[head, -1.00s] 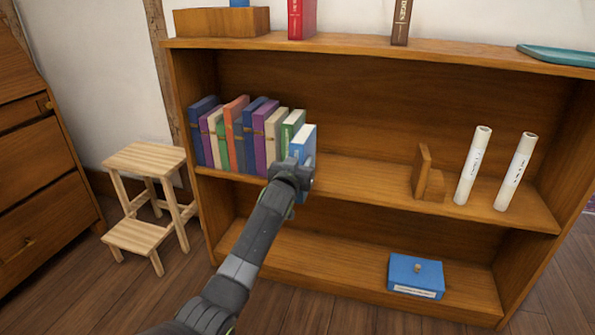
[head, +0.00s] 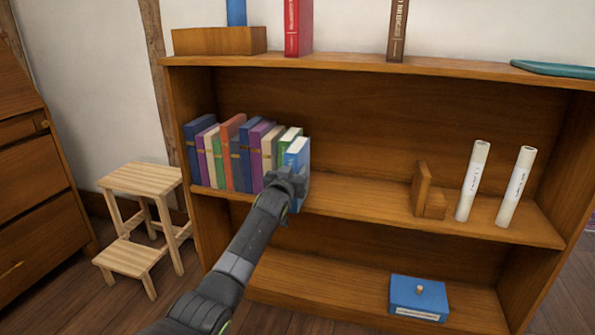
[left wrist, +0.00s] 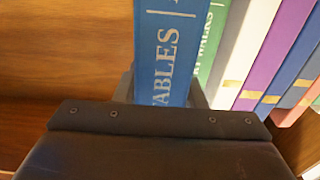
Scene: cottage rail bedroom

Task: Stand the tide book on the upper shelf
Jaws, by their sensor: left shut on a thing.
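A blue book (head: 298,157) stands upright at the right end of the row of books on the bookcase's upper shelf (head: 345,205). In the left wrist view its blue spine (left wrist: 163,55) shows the letters "ABLES". My left gripper (head: 287,183) is shut on the lower spine side of this book. The book is beside a green-spined book (head: 287,140). The gripper hides the book's lower part, so I cannot tell whether its base rests fully on the shelf. My right gripper is not in view.
Several books (head: 228,155) fill the shelf's left part. A wooden bookend (head: 422,190) and two white rolls (head: 473,182) stand to the right, with bare shelf between. A blue box (head: 418,297) sits on the lower shelf. A wooden step stool (head: 140,180) stands at left.

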